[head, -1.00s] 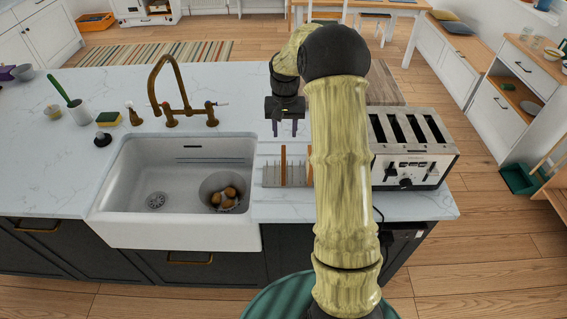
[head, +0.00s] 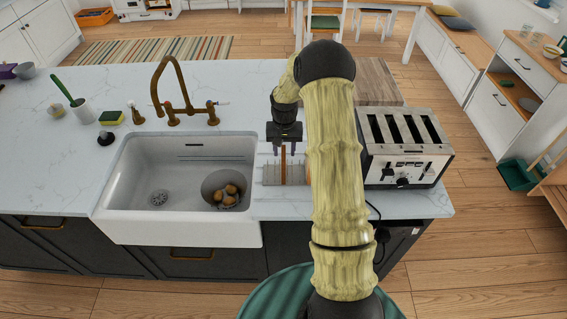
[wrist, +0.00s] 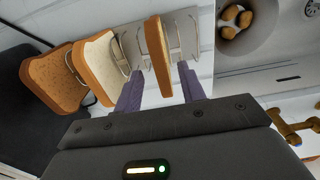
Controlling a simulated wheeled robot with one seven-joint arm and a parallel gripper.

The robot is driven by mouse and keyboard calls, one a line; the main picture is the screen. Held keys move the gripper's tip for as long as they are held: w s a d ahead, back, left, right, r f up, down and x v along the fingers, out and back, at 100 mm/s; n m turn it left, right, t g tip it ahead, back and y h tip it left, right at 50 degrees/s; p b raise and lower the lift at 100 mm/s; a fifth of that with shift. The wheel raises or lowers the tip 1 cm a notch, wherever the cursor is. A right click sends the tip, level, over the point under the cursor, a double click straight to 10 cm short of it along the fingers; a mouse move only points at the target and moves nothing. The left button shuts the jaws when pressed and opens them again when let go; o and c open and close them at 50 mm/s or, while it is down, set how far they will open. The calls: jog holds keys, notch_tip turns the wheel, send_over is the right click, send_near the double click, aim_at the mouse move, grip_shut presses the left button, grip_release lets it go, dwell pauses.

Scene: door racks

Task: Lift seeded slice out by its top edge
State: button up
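A toast rack (wrist: 188,32) holds several bread slices on the counter. One slice with a brown crust (wrist: 157,58) stands edge-on between my fingers in the wrist view; it also shows upright in the rack in the head view (head: 283,168). Its faces are turned away, so I cannot tell if it is seeded. A pale-faced slice (wrist: 96,66) and a darker, speckled brown slice (wrist: 52,80) stand to the left in the wrist view. My gripper (wrist: 158,72) is open, one purple finger on each side of the edge-on slice, with gaps visible. In the head view my gripper (head: 284,149) is low over the rack.
A toaster (head: 405,150) stands right of the rack, close to my arm. The sink (head: 170,180) with a bowl of brown round items (head: 226,192) lies to the left. A brass faucet (head: 172,95) and a wooden board (head: 375,82) are behind. My arm hides part of the rack.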

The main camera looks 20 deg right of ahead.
jog(key=shift+w+a+f+p, duration=0.15)
jog(key=shift+f+p, duration=0.9)
jog(key=shift+f, duration=1.05)
grip_shut()
